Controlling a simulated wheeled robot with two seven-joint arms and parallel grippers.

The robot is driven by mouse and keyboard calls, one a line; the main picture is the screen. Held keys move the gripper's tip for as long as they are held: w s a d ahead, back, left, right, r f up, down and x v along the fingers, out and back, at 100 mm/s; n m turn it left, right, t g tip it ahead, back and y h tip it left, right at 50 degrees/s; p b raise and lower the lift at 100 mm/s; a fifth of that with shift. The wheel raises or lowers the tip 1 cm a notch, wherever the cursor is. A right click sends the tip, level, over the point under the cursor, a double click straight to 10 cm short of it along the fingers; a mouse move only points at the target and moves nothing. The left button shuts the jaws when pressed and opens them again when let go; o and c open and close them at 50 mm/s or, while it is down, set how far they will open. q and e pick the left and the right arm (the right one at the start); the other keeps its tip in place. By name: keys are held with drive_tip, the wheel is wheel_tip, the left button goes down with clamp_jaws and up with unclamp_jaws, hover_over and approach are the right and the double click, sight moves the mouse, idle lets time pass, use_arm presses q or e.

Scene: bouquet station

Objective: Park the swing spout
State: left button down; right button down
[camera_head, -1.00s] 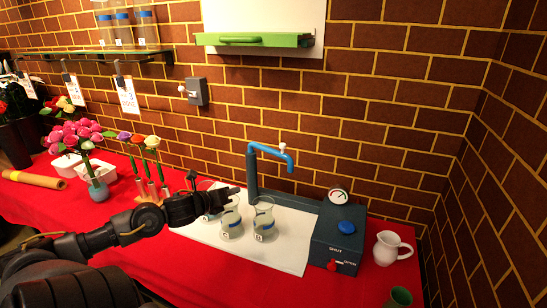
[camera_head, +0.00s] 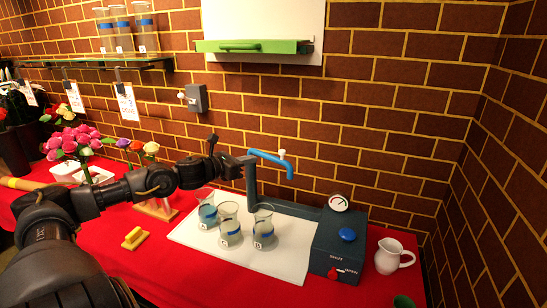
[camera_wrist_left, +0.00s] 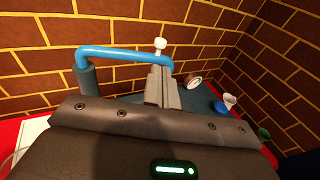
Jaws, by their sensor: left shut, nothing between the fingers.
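The blue swing spout (camera_head: 268,157) sits on a dark upright post (camera_head: 251,190), its outer end bent down to the right, with a white knob (camera_head: 282,153) near that end. My left gripper (camera_head: 248,160) is shut and empty, overlapping the top of the post in the head view. In the left wrist view, the shut fingers (camera_wrist_left: 162,86) overlap the outer part of the spout (camera_wrist_left: 120,53), just below the white knob (camera_wrist_left: 160,44). I cannot tell whether they touch it. My right gripper is not in view.
Several glass beakers (camera_head: 229,222) stand on a white mat (camera_head: 285,267) below the spout. A dark box (camera_head: 338,243) with a gauge (camera_head: 338,203) and blue button (camera_head: 347,234) stands right of them, then a white jug (camera_head: 391,256). A yellow block (camera_head: 134,238) lies at the left.

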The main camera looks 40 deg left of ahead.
sight(280, 152)
use_arm(q)
drive_tip(key=w+p, duration=0.1)
drive_tip(key=w, duration=0.2)
drive_tip(key=w+d+p, duration=0.1)
drive_tip(key=w+p, duration=0.1)
drive_tip(key=w, duration=0.1)
drive_tip(key=w+f+p, duration=0.1)
drive_tip(key=w, duration=0.2)
drive_tip(key=shift+w+d, duration=0.15)
drive_tip(key=shift+w, duration=0.15)
drive_tip(key=shift+w+d+f, duration=0.1)
drive_tip(key=shift+w+f, duration=0.1)
drive_tip(key=shift+w, duration=0.15)
